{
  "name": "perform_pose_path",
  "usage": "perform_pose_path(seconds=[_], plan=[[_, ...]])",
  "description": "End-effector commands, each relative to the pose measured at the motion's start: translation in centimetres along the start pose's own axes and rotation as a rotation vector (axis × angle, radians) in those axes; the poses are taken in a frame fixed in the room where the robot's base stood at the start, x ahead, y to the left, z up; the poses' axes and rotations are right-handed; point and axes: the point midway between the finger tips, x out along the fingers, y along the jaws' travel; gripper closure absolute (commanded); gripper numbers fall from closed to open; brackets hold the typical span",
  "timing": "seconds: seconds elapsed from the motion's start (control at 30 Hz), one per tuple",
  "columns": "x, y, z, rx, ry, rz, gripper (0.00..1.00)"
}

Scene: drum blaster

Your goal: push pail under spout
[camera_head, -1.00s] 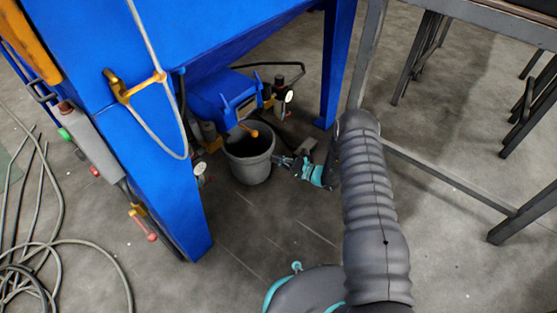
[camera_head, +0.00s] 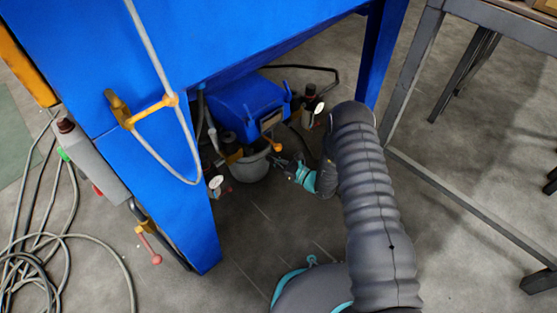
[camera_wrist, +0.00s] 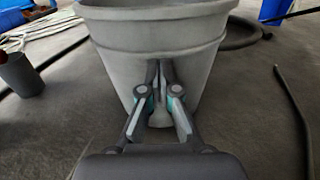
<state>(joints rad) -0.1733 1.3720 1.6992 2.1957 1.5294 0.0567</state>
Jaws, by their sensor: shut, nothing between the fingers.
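The grey pail (camera_head: 250,169) stands upright on the floor below the blue box-shaped housing (camera_head: 243,103) under the machine. The housing and an orange-tipped lever (camera_head: 271,144) cover part of its rim. The spout opening itself cannot be made out. My gripper (camera_head: 280,162) is low at the right side of the pail, with its fingers shut and empty. In the wrist view my gripper (camera_wrist: 161,68) points straight at the wall of the pail (camera_wrist: 115,45), with its fingertips against or very close to it.
A blue machine leg (camera_head: 185,215) stands at the front left, another (camera_head: 380,50) behind my arm. Gauges and valves (camera_head: 310,103) sit beside the housing. Hoses (camera_head: 50,240) lie on the left floor. A metal table frame (camera_head: 410,75) stands right. The front floor is clear.

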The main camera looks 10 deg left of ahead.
Motion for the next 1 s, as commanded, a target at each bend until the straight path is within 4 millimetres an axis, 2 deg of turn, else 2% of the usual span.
perform_pose_path(seconds=[0.23, 0.37, 0.57, 0.83, 1.0], plan=[[0.0, 0.1, 0.0, 0.0, 0.0, 0.002, 1.0], [-0.8, -0.1, 0.0, 0.001, 0.001, -0.001, 1.0], [-4.0, -0.4, 0.0, 0.002, 0.0, 0.001, 1.0], [-9.7, -0.5, 0.1, 0.002, 0.001, -0.001, 1.0], [-12.2, -0.5, 0.0, 0.002, 0.001, 0.0, 1.0]])
